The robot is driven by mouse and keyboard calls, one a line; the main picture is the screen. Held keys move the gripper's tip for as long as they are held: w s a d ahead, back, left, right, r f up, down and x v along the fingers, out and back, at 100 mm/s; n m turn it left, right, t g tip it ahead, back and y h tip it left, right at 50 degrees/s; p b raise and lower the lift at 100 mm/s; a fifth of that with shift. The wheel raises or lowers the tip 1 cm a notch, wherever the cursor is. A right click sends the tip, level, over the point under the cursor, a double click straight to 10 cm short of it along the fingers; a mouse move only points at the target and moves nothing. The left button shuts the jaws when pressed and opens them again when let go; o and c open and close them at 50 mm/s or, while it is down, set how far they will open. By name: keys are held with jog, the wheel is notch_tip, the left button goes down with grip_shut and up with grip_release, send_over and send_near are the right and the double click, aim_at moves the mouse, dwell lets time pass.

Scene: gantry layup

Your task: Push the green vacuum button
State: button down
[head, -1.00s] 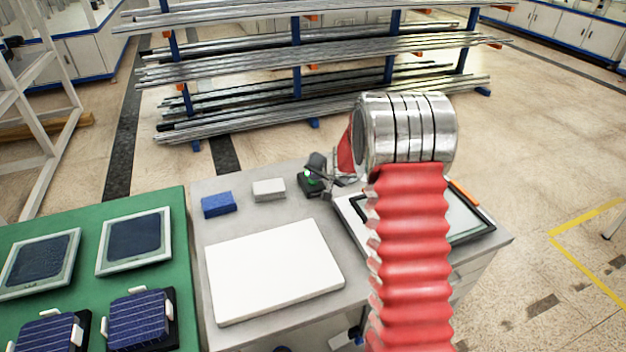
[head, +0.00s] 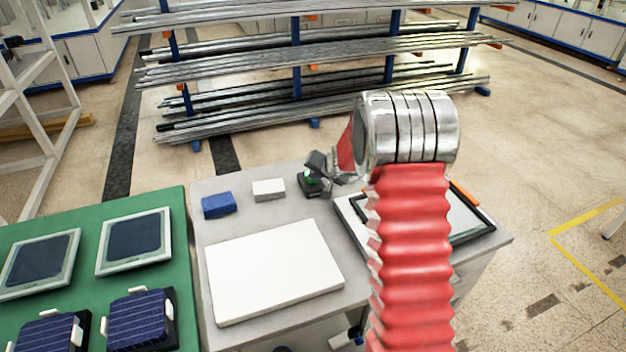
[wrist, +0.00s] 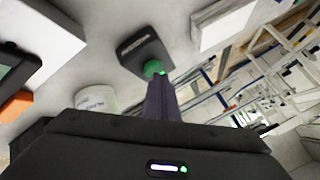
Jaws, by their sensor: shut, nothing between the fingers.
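The green vacuum button (wrist: 153,68) sits on a small dark box (wrist: 140,48) with a pale label. In the head view the box (head: 311,188) stands at the back of the grey table, partly hidden by my gripper. My gripper (wrist: 160,78) is shut and empty. Its fingertips are right at the button and overlap its edge in the wrist view; I cannot tell whether they touch it. In the head view my gripper (head: 312,172) is just above the box.
A white slab (head: 272,270) lies on the table. A blue block (head: 218,204) and a white block (head: 268,190) lie left of the box. A black-framed panel (head: 474,232) is to the right, behind my arm.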

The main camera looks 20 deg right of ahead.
aim_at(313, 183)
jog(key=shift+r, duration=3.05)
jog(key=shift+a+f, duration=0.1)
jog(key=shift+a, duration=0.15)
jog(key=s+a+f+g+y, duration=0.2)
jog(key=s+a+f, duration=0.15)
jog(key=s, duration=0.25)
jog(key=s+a+r+n+h, duration=0.1)
jog(key=s+r, duration=0.5)
jog(key=s, duration=0.6)
jog(key=s+a+r+n+g+h, duration=0.1)
jog(key=s+a+r+n, duration=0.3)
jog(key=s, duration=0.9)
jog(key=s+a+r+n+h, duration=0.1)
jog(key=s+a+r+n, duration=0.2)
jog(key=s, duration=1)
jog(key=shift+s+a+r+g, duration=0.15)
jog(key=shift+a+r+g, duration=0.15)
jog(key=shift+a+r, duration=1.75)
